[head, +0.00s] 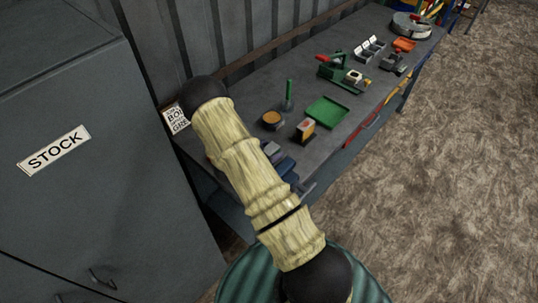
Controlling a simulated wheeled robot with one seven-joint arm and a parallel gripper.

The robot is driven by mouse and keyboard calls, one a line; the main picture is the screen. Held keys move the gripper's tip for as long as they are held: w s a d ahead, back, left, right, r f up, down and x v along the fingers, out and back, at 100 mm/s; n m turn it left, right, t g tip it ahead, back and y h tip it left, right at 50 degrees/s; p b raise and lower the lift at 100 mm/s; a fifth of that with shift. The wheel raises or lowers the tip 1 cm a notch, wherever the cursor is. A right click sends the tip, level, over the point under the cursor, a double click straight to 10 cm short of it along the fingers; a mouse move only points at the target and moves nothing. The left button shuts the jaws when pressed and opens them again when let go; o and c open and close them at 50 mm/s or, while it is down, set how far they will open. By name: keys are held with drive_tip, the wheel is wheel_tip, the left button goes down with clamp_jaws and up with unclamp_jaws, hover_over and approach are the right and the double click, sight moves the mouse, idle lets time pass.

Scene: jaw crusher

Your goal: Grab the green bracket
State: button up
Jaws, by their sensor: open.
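No part is clearly recognisable as the green bracket. Green things on the workbench (236,128) are a flat, rimmed green tray (327,111), a thin upright green piece (289,95) standing left of the tray, and a green tool with a red handle (338,73) farther back. My sleeved arm crosses the lower middle of the view and covers the near left part of the bench. My gripper is not in view.
A grey cabinet marked STOCK (53,149) stands at the left. A round tin (272,119), a yellow-and-red box (305,129) and a dark blue metal thing (285,166) sit near my arm. Floor at right is clear.

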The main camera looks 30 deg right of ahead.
sight(269, 149)
clamp_jaws()
drive_tip(key=shift+r, duration=0.15)
drive_tip(key=shift+w+r+p, duration=0.1)
drive_tip(key=shift+r+p, duration=0.3)
drive_tip(key=shift+r, duration=0.05)
wheel_tip(269, 149, up, 6)
drive_tip(key=p, duration=0.4)
drive_tip(key=shift+r, duration=0.2)
drive_tip(key=s+d+b, duration=0.1)
drive_tip(key=s+d, duration=0.2)
drive_tip(key=s, duration=0.5)
drive_tip(key=s+d+b, duration=0.1)
drive_tip(key=s+d, duration=0.2)
drive_tip(key=s, duration=0.6)
drive_tip(key=shift+f+b, duration=0.25)
drive_tip(key=shift+b, duration=0.05)
drive_tip(key=shift+d, duration=0.1)
